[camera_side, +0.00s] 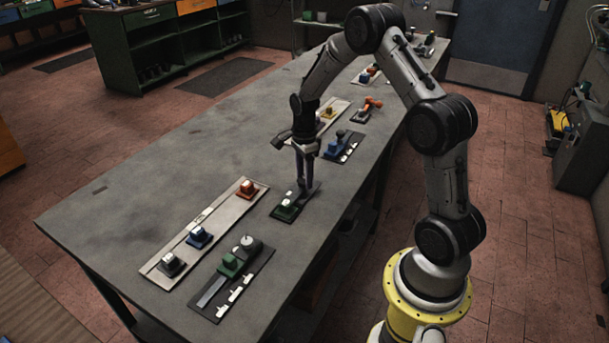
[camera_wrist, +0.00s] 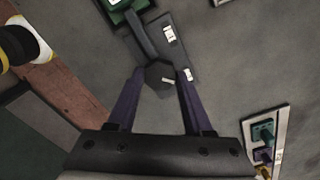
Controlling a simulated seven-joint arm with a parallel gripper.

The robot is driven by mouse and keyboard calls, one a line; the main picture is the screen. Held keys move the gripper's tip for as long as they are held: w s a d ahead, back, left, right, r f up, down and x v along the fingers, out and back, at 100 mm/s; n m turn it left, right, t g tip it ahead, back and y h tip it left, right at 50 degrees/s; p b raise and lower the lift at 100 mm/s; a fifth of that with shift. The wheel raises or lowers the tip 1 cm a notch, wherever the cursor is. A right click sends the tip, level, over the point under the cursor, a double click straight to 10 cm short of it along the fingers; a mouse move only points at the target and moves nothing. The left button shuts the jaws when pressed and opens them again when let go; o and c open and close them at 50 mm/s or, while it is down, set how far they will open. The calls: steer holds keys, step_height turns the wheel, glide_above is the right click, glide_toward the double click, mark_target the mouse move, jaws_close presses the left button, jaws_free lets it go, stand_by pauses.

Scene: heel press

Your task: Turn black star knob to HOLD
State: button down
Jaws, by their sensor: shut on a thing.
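The black star knob (camera_wrist: 160,77) shows in the wrist view between the purple fingers of my gripper (camera_wrist: 160,82), which is shut on it. A short white mark on the knob points roughly to the right. The knob sits at the end of a dark plate (camera_wrist: 150,22) that carries white labels (camera_wrist: 169,34), one of them (camera_wrist: 188,75) close to the right finger. Their lettering is too small to read.
A second dark plate (camera_side: 208,300) with a green block and round grey knob lies nearer the table's front. A long pale board (camera_side: 215,217) with several coloured blocks lies left. Behind my gripper is a plate with a blue block (camera_side: 336,146). The table's left part is clear.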

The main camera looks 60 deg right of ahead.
steer(key=shift+r, duration=0.1)
stand_by(0.3)
steer(key=shift+c, duration=1.5)
jaws_free()
step_height(320, 180, up, 14)
